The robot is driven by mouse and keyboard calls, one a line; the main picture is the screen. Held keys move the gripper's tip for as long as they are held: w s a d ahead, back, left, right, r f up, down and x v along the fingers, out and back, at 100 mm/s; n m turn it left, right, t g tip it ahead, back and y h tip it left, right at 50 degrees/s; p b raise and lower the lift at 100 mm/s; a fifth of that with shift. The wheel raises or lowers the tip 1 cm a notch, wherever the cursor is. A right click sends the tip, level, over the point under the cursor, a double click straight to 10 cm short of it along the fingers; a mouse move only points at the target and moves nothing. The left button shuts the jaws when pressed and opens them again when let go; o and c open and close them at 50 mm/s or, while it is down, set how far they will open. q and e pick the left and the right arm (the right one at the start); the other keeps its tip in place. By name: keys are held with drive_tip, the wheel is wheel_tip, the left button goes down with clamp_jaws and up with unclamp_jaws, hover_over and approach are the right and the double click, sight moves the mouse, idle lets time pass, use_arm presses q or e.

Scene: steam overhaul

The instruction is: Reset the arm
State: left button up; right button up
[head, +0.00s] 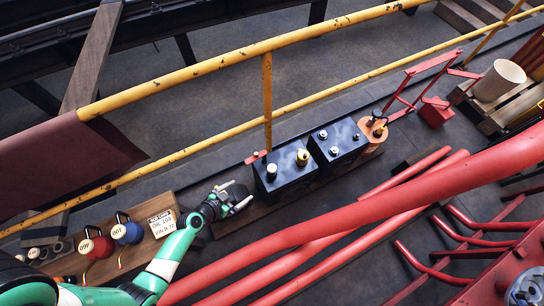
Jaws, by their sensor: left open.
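My left gripper (237,199) comes in from the lower left on my green and white arm. It is open and empty, and its fingers point right. It hangs just left of a dark blue box (284,176) with knobs on top; I cannot tell whether they touch. My right gripper is not in view.
A second dark box (338,146) stands right of the first. Thick red pipes (400,195) cross in front. A yellow railing (267,95) runs behind.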

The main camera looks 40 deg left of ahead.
use_arm(q)
drive_tip(key=shift+w+f, duration=0.35)
drive_tip(key=shift+w, duration=0.15)
idle(0.5)
drive_tip(key=p+v, duration=0.2)
drive_tip(key=v, duration=0.8)
